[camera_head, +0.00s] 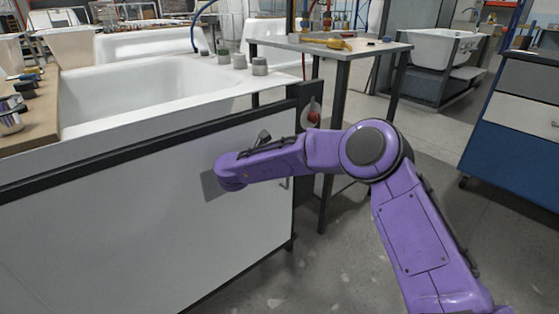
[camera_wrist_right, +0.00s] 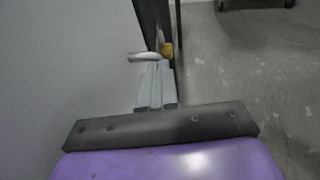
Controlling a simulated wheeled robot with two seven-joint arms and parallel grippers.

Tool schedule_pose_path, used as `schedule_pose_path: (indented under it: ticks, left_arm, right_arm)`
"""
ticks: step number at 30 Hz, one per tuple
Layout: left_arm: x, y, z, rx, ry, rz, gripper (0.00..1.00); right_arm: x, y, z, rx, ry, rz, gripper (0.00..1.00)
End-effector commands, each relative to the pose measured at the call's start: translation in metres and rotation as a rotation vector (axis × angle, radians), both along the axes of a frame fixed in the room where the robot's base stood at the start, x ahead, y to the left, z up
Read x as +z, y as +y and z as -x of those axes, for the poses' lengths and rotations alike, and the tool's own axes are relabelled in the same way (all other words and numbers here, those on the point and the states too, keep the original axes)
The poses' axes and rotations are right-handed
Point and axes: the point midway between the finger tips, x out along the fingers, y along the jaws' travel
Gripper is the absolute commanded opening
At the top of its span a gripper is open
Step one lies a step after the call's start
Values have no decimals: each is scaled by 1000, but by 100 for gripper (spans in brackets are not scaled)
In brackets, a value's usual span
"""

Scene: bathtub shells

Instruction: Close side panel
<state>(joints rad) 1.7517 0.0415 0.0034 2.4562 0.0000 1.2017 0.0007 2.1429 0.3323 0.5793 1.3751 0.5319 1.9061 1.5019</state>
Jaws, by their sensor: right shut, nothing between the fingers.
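The side panel (camera_head: 150,215) is a large flat pale grey sheet below the dark rail on the front of the white tub (camera_head: 130,95). I cannot tell whether it sits flush with its frame. A small metal handle (camera_head: 284,183) shows near its right edge, partly behind my purple right arm. In the right wrist view, the panel (camera_wrist_right: 60,60) fills the left side and the handle (camera_wrist_right: 143,57) sticks out near its edge. My right gripper (camera_wrist_right: 160,68) is shut and empty, its fingertips close to the handle; contact is unclear. My left gripper is not in view.
A dark post with a red knob (camera_head: 313,117) stands right of the panel. A metal table (camera_head: 345,50) with tools is behind it, and a blue cabinet (camera_head: 510,120) stands at the right. The concrete floor between them is open.

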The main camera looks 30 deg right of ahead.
Motion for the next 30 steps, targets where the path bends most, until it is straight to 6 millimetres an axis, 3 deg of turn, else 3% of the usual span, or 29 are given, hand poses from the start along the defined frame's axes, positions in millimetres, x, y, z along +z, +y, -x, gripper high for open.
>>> schedule_pose_path:
  ticks: [5, 9, 15, 26, 28, 30]
  left_arm:
    - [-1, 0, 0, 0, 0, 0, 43]
    - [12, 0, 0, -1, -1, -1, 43]
    - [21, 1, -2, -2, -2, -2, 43]
    - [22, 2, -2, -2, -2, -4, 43]
    - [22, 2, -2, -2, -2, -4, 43]
    - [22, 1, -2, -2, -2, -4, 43]
  right_arm:
    - [1, 36, 6, 6, -1, 2, 0]
    - [16, 78, 19, 14, 1, 2, 0]
    - [27, 116, 36, 10, 2, 0, 0]
    - [30, 130, 42, 15, 26, 8, 0]
    - [31, 132, 36, 84, 117, 53, 0]
    - [26, 142, 24, 268, 302, 194, 0]
